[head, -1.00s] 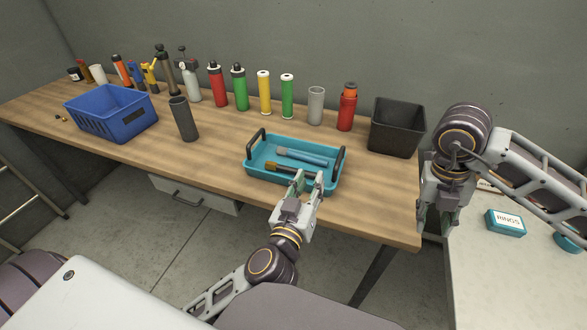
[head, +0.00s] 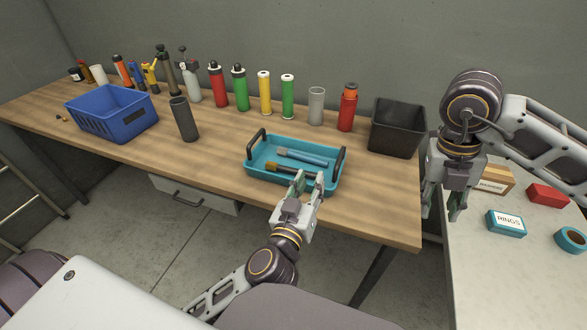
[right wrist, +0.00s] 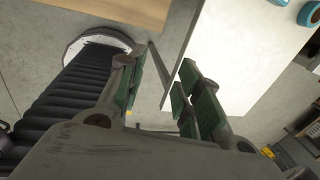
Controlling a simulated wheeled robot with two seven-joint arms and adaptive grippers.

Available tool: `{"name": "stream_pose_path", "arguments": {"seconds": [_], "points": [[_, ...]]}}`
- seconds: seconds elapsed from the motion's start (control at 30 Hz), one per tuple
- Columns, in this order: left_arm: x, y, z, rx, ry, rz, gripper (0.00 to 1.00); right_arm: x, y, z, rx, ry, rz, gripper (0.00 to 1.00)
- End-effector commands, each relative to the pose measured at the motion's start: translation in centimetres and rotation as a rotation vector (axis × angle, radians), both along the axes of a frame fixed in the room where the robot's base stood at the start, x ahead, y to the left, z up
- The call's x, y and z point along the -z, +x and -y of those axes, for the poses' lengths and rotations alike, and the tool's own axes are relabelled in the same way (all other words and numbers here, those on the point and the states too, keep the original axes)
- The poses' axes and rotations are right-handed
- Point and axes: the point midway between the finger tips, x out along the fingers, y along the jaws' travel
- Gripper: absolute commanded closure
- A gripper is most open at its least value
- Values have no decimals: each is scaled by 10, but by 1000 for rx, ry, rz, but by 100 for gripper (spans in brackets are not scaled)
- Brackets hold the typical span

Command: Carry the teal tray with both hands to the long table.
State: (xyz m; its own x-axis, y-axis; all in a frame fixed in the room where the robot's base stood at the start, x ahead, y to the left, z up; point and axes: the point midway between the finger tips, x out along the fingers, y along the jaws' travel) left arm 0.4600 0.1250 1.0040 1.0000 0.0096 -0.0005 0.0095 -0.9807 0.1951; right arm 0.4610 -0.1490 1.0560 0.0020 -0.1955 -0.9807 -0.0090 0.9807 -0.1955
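The teal tray (head: 262,178) sits on the wooden table (head: 225,170) near its front edge. It has a dark upright handle at each end, the left handle (head: 257,139) and the right handle (head: 339,164). A blue-handled tool (head: 303,158) and a brown-tipped tool (head: 280,168) lie in it. My left gripper (head: 309,183) is open at the tray's front wall, its fingers apart; I cannot tell whether they touch the tray. My right gripper (head: 442,207) is open and empty, off the table's right end and away from the tray. Its parted fingers (right wrist: 160,95) show in the right wrist view.
A dark bin (head: 397,128) stands right of the tray, a blue basket (head: 112,113) at left, a dark cylinder (head: 183,120) between. Several bottles line the back. A pale table (head: 485,275) at right holds a RINGS box (head: 506,223), red box (head: 547,195) and teal roll (head: 570,240).

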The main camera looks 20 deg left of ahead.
Motion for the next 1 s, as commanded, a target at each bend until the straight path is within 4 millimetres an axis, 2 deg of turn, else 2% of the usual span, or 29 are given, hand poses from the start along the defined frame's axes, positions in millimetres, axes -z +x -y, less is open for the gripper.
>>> {"name": "stream_pose_path", "arguments": {"seconds": [0.7, 1.0], "points": [[0, 0, 0, 0, 0, 0, 68, -52, 0, -11, 0, 0, 0, 66], [0, 0, 0, 0, 0, 0, 68, -64, 0, -13, 0, 0, 0, 66]]}}
